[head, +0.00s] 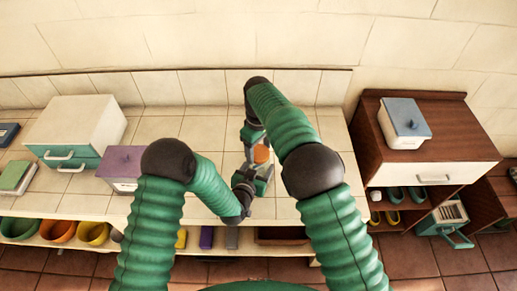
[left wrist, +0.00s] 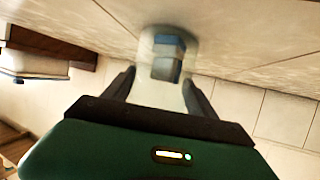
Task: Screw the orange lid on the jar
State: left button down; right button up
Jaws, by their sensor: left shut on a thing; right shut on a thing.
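The orange lid (head: 261,154) shows as a small patch above the counter in the head view. My right gripper (head: 256,146) reaches down from the far side and is shut on it. A clear jar (left wrist: 148,92) shows in the left wrist view, with a blue and grey block shape inside or behind it. My left gripper (left wrist: 160,88) is shut on the jar, one dark finger on each side. In the head view my left gripper (head: 258,180) is just below the lid. The grippers hide most of the jar there, and I cannot tell whether lid and jar touch.
The tiled counter (head: 160,127) is clear around the grippers. On its left stand a white and teal drawer box (head: 80,125) and a purple-topped box (head: 120,165). A brown cabinet (head: 450,125) with a blue-lidded box (head: 405,122) stands at the right. Coloured bowls (head: 58,231) are below.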

jog(key=m, duration=0.6)
jog(key=shift+w+m, duration=0.1)
jog(key=shift+m, duration=0.2)
jog(key=m, duration=0.3)
pick_arm(q)
jog(key=shift+s+d, duration=0.1)
pick_arm(e)
jog(key=m, duration=0.6)
jog(key=o, duration=1.6)
jog(key=shift+o, duration=0.2)
notch_tip(320, 180, up, 12)
jog(key=shift+a, duration=0.1)
